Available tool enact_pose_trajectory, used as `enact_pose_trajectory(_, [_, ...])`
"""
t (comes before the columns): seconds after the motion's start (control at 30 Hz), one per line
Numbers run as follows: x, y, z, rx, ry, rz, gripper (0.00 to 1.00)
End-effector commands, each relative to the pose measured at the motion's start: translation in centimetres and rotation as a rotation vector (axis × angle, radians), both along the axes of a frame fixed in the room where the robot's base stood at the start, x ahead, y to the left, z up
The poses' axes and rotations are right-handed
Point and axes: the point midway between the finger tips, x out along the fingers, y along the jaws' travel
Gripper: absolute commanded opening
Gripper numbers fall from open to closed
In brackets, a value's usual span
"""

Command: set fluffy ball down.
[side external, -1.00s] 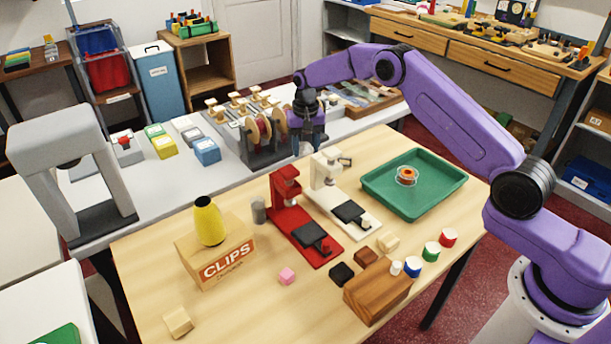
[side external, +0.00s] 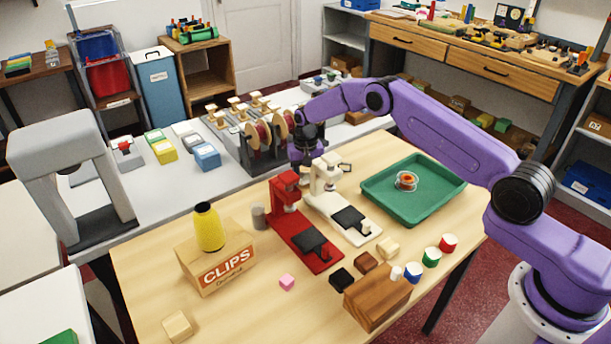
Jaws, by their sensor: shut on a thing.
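My gripper (side external: 302,157) is low at the far edge of the wooden table, just behind the red stand and the white stand. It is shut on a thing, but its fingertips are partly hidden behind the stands. No fluffy ball shows clearly; the held thing is too small and covered to make out. The red stand (side external: 291,222) and the white stand (side external: 335,200) are side by side on the table. I cannot tell whether the held thing touches the table.
A green tray (side external: 432,203) holding a small orange-and-white round thing is on the right. A wooden block (side external: 378,302) and several small blocks lie in front. Reels (side external: 262,138) stand behind the gripper.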

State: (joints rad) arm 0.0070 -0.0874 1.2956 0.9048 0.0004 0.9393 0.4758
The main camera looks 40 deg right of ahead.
Motion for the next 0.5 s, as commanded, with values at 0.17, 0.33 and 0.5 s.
enact_pose_trajectory(0.17, [0.00, 0.01, -0.25, 0.000, 0.000, 0.000, 0.70])
enact_pose_trajectory(0.33, [-0.01, 0.00, -0.24, 0.000, 0.000, 0.000, 0.75])
enact_pose_trajectory(0.5, [0.00, 0.01, -0.07, 0.000, 0.000, 0.000, 0.75])
